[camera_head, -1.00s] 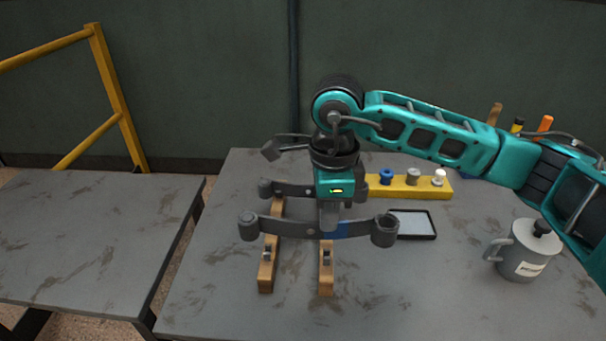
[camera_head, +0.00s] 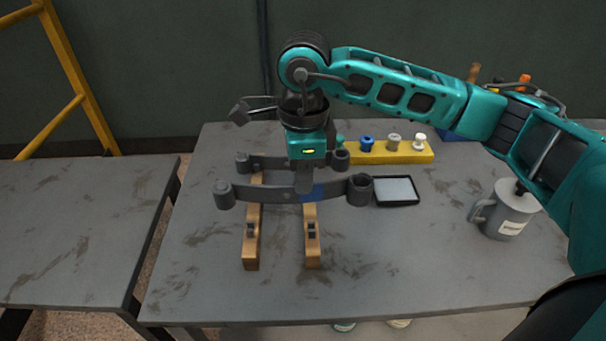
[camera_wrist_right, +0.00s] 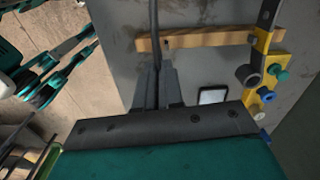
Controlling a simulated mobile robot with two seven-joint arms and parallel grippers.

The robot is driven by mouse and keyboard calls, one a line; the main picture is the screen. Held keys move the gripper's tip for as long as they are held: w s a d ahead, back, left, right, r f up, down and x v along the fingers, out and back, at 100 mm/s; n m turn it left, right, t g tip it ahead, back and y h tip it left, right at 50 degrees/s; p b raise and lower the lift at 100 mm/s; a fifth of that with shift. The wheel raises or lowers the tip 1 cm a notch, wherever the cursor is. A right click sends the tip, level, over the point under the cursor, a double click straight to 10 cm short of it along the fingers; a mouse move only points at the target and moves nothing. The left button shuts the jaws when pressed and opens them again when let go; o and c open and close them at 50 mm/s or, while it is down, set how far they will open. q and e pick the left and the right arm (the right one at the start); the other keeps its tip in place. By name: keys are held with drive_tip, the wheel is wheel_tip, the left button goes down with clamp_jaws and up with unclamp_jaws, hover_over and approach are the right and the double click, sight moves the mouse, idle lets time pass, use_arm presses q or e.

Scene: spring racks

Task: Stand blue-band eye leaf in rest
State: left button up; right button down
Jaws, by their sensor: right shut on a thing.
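The leaf lies across the view above the two wooden rails (camera_head: 252,248) of the rest; I cannot tell how high. Each rail has a dark slotted fitting near its front. In the wrist view the leaf shows edge-on (camera_wrist_right: 155,45) between the fingers. My left gripper is not in view.
A second grey leaf (camera_head: 272,164) stands behind, across the rails. A yellow block (camera_head: 378,155) with knobs, a dark-framed tablet (camera_head: 396,190) and a grey mug (camera_head: 507,212) are on the table. The front and left parts of the tabletop are bare.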

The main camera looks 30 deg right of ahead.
sight(302, 202)
drive_tip(key=shift+w+f+b, duration=0.1)
drive_tip(key=shift+f+b, duration=1.5)
drive_tip(key=shift+f, duration=0.3)
drive_tip(key=shift+f+b, duration=0.4)
drive_tip(key=shift+f, duration=0.1)
drive_tip(key=shift+f+b, duration=0.2)
drive_tip(key=shift+b, duration=0.2)
drive_tip(key=shift+f+b, duration=0.2)
drive_tip(key=shift+b, duration=0.15)
drive_tip(key=shift+f, duration=0.25)
